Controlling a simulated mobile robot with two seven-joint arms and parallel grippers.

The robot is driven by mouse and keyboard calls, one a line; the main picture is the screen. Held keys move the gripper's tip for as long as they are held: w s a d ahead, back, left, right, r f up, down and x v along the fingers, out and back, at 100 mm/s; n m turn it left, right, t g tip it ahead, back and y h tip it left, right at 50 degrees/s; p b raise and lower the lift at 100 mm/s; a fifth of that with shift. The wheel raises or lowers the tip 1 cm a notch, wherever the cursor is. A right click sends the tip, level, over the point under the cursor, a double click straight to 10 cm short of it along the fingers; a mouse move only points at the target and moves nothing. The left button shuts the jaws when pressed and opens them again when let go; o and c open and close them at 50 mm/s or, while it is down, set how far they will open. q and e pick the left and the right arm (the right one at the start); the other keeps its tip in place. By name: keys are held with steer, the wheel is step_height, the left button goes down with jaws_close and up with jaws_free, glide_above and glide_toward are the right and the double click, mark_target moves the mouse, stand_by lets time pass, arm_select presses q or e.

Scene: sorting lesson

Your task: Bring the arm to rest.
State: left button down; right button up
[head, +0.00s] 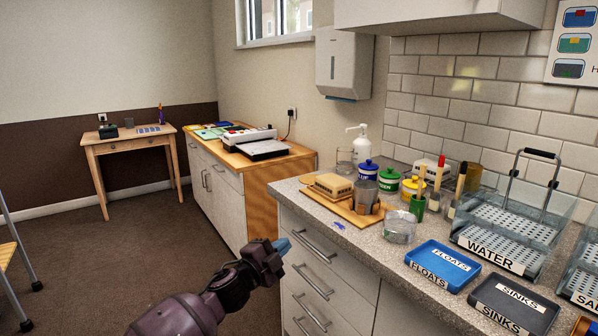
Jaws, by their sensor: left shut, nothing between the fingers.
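My left arm comes in from the bottom and ends in my left gripper (283,245). The gripper is shut and empty. It is in front of the drawers (318,268) below the grey counter, at the counter's left end. It appears lower than the counter top, and I cannot tell whether it touches the drawer front. My right gripper is not in view.
Open carpet (130,245) lies left of my arm.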

arm_select(q)
steer(key=s+a+f+n+g+y+p, duration=0.1)
steer(key=s+a+f+n+y, duration=0.3)
steer(key=s, duration=1.2)
steer(key=s+a+f+n+g+y+p, duration=0.2)
steer(key=s+a+f+n, duration=0.6)
steer(key=s, duration=0.8)
steer(key=s+a+f+n+g+y+p, duration=0.1)
steer(key=s+a+f+n+y+p, duration=0.2)
steer(key=s+a, duration=0.8)
steer(key=s+f+n+y, duration=0.2)
steer(key=s+f+n, duration=0.2)
steer(key=s, duration=0.1)
steer(key=shift+s+f+y, duration=0.2)
steer(key=shift+y, duration=0.1)
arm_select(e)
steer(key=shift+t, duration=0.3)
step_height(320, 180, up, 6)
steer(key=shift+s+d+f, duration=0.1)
